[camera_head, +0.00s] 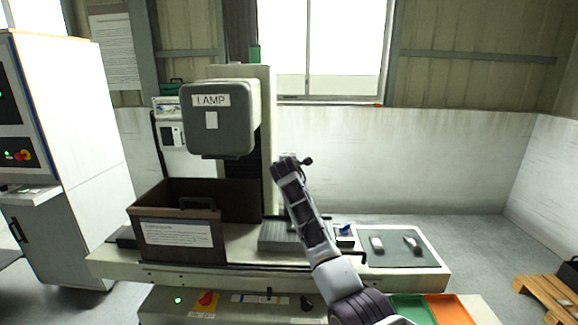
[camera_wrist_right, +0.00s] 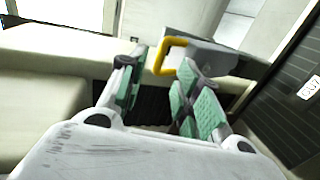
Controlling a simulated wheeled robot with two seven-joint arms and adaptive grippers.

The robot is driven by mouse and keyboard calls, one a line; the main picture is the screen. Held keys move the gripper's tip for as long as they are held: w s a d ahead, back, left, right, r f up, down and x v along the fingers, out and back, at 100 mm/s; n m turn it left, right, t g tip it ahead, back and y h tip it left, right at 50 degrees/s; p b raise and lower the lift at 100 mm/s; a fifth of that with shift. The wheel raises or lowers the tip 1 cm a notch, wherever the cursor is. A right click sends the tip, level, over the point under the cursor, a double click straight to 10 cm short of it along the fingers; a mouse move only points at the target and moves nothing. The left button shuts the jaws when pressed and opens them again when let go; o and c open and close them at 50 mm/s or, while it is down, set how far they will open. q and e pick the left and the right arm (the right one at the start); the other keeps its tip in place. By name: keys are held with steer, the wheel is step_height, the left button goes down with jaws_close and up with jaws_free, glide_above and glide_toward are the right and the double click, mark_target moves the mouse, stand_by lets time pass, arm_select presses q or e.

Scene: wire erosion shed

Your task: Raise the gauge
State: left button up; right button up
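My right gripper (camera_wrist_right: 160,80) is open, its green-padded fingers spread with a gap between them. In the head view my right arm rises from the lower right in front of the machine, and the gripper's fingers are not clear there. I cannot make out a thing marked as the gauge. My left gripper is not in view.
A grey lamp housing (camera_head: 218,132) stands above an open brown box (camera_head: 178,238) on the machine bed. A dark mat (camera_head: 395,257) at the right carries two small pale pieces. Green (camera_head: 411,308) and orange (camera_head: 452,309) trays are at the front. A white cabinet (camera_head: 85,150) stands left.

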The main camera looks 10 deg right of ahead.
steer(key=shift+v, duration=1.85)
steer(key=shift+d, duration=0.1)
